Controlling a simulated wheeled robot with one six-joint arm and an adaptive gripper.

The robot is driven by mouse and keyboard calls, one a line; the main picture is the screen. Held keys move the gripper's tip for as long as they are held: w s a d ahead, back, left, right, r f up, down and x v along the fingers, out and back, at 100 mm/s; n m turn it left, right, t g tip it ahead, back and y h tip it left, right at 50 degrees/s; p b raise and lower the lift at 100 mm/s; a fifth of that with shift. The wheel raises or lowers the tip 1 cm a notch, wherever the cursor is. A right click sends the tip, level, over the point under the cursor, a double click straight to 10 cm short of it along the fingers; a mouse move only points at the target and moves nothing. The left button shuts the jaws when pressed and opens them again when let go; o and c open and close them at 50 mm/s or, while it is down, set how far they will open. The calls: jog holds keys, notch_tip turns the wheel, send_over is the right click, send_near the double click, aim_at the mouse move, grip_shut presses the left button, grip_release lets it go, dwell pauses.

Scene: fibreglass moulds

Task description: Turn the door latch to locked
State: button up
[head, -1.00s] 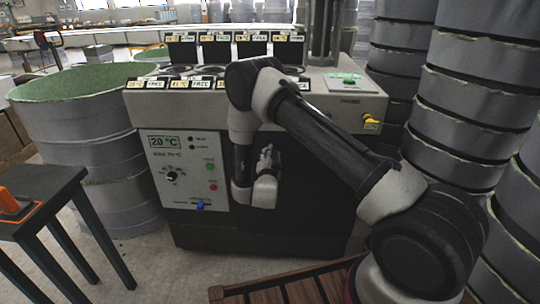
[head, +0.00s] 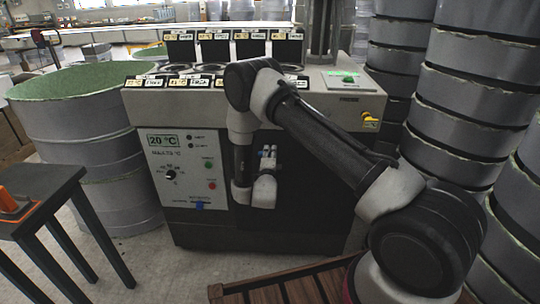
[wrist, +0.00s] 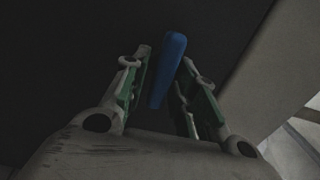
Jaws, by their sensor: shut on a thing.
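The door latch is a blue handle (wrist: 168,66) on a dark surface in the wrist view. It stands near upright, its top leaning slightly right. My gripper (wrist: 165,60) has one finger on each side of it and is shut on it. The latch is not clearly visible there behind the fingers.
The machine's white control panel (head: 186,170) is left of my gripper, with a dial, buttons and a small blue part (head: 199,205) at its bottom. A grey drum (head: 85,130) and black stool (head: 45,200) stand left. Stacked grey moulds (head: 470,105) stand right. A wooden pallet (head: 290,285) lies in front.

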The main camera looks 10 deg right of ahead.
dwell(0.4)
jog(key=o, duration=0.8)
jog(key=v, duration=1.2)
